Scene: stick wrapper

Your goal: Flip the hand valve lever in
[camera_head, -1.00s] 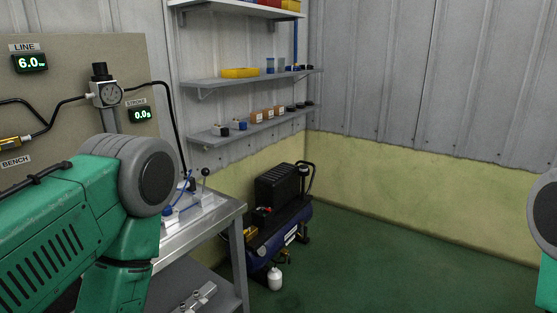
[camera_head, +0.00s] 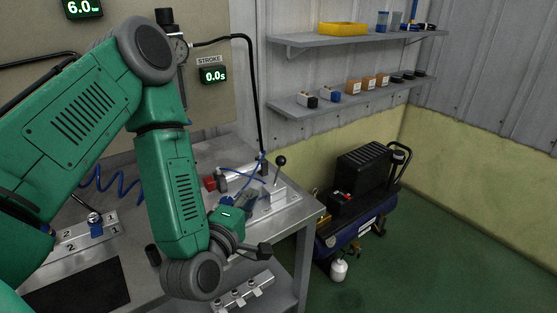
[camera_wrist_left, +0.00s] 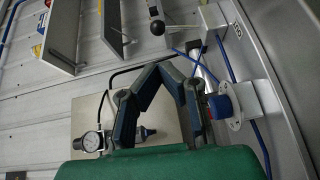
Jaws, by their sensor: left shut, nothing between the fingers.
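The hand valve lever (camera_head: 281,161) is a thin rod with a black ball knob. It rises from a pale valve block (camera_head: 283,199) near the bench's right end. In the left wrist view the lever's knob (camera_wrist_left: 157,27) shows beyond the fingertips, apart from them. My left gripper (camera_head: 251,195) is low over the bench, just left of the valve block, partly hidden by my own wrist in the head view. Its dark fingers (camera_wrist_left: 163,70) meet at the tips in the left wrist view, with nothing between them. My right gripper is out of view.
A blue knob on a plate (camera_wrist_left: 218,106) sits close beside the fingers in the left wrist view. Blue tubing (camera_head: 115,185) crosses the metal bench (camera_head: 312,212). A black and blue compressor (camera_head: 362,185) stands on the floor to the right. Wall shelves (camera_head: 350,97) hang behind.

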